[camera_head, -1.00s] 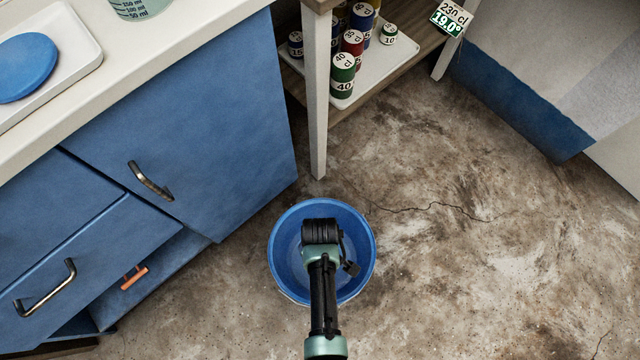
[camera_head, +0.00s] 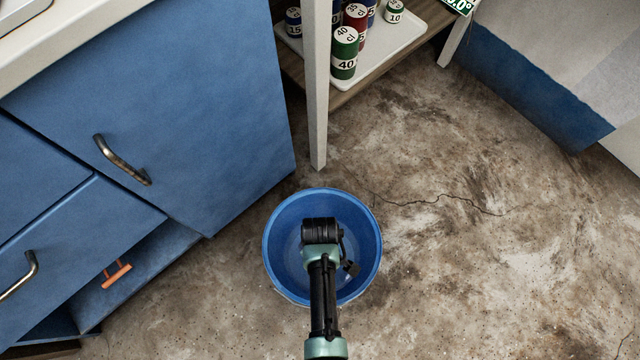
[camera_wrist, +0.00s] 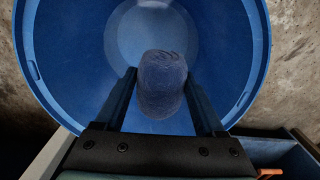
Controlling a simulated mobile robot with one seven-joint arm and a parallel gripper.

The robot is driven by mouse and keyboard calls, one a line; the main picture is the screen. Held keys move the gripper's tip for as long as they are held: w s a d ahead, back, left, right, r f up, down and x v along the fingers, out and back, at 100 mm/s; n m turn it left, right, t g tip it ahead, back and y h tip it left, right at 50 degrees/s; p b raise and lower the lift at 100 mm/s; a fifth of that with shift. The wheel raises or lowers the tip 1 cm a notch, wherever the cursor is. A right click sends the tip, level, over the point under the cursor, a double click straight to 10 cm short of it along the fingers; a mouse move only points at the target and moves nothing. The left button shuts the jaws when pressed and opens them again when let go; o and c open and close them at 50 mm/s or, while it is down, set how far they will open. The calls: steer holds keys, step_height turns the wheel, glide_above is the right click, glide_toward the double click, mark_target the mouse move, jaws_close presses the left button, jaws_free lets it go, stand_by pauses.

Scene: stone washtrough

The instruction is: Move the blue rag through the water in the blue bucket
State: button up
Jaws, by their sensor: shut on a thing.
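The blue bucket (camera_head: 373,247) stands on the floor in the middle of the head view, and its inside fills most of the wrist view (camera_wrist: 245,60). My gripper (camera_wrist: 160,82) points down into the bucket and is shut on the blue rag (camera_wrist: 161,85), a bunched greyish-blue bundle between the two fingers. A paler round area at the bucket's bottom lies beyond the rag. I cannot tell whether the rag touches the water. In the head view my arm hides the rag and the fingers.
Blue cabinets (camera_head: 215,110) stand to the left, with an open lower drawer holding an orange-red object (camera_head: 116,274). A white table leg (camera_head: 316,90) rises just behind the bucket. A shelf tray (camera_head: 385,55) carries several labelled cans. The floor at right is clear.

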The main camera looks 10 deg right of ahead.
steer(key=shift+f+b, duration=9.55)
steer(key=shift+b, duration=0.45)
steer(key=shift+f+b, duration=0.7)
steer(key=shift+f, duration=0.7)
